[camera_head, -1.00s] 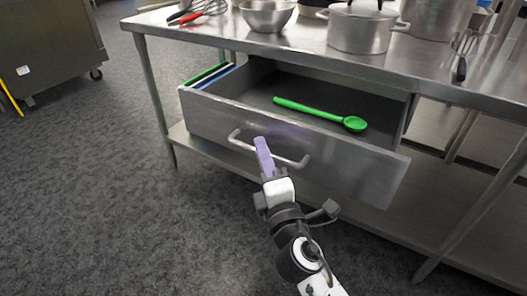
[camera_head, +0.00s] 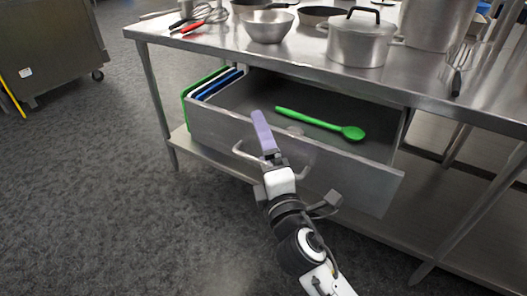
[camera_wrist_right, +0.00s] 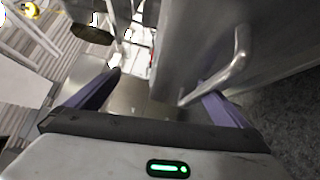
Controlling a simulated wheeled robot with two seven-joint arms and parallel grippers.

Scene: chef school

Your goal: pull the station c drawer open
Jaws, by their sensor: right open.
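The drawer (camera_head: 345,183) under the steel table stands pulled out, with a green spoon (camera_head: 350,132) inside. Its bar handle (camera_head: 300,172) is on the front face and partly hidden by my right gripper. My right gripper (camera_head: 263,135) is at the left half of the handle, its purple finger reaching up past the drawer's top edge in the head view. In the right wrist view the gripper (camera_wrist_right: 155,95) is open. The handle (camera_wrist_right: 228,68) crosses close to its right finger there; I cannot tell if they touch. My left gripper is out of view.
The table top (camera_head: 300,58) holds a bowl (camera_head: 268,26), a lidded pot (camera_head: 360,40) and utensils. Coloured boards (camera_head: 205,88) stand at the drawer's left end. A lower shelf (camera_head: 215,158) runs beneath. Open floor (camera_head: 90,180) lies at left.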

